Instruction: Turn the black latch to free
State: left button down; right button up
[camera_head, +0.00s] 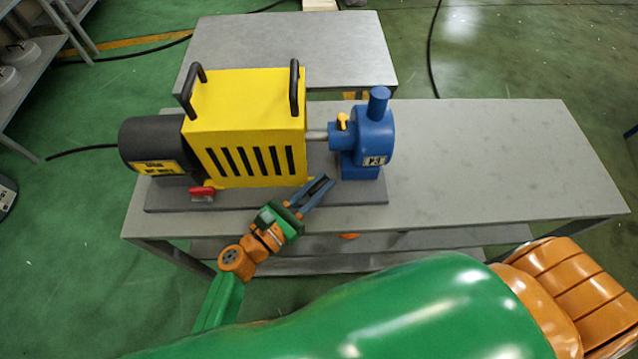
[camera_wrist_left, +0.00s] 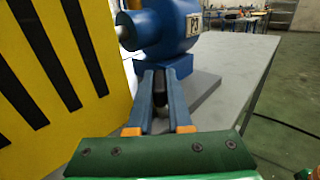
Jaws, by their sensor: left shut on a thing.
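The pump unit has a yellow slotted housing (camera_head: 246,125), a black motor (camera_head: 152,146) and a blue pump head (camera_head: 374,135) on a grey base. My left gripper (camera_head: 324,184) reaches in from the front, low between the yellow housing and the blue pump head. In the left wrist view its blue fingers (camera_wrist_left: 161,80) are shut on a small dark piece, the black latch (camera_wrist_left: 160,96), just in front of the blue pump head (camera_wrist_left: 168,30). The fingers hide much of the latch, so its turn angle cannot be told. My right gripper is not in view.
A yellow lever (camera_head: 342,121) sits on the pipe by the pump head, and a red switch (camera_head: 202,192) is at the base's front left. The grey table (camera_head: 480,150) is clear to the right. Another table (camera_head: 290,40) stands behind.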

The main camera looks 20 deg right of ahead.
pick_arm(q)
jog(key=m+g+b, duration=0.1)
jog(key=g, duration=0.1)
jog(key=m+g+h+b, duration=0.2)
jog(key=g, duration=0.1)
jog(key=shift+f+m+g, duration=0.25)
jog(key=shift+m+g, duration=0.05)
jog(key=shift+m, duration=0.1)
jog(key=shift+r+m+g+b, duration=0.15)
jog(key=shift+m+g+b, duration=0.95)
jog(key=shift+g+b, duration=0.6)
jog(key=shift+r, duration=0.1)
jog(key=c, duration=0.8)
grip_release()
jog(key=shift+c, duration=0.2)
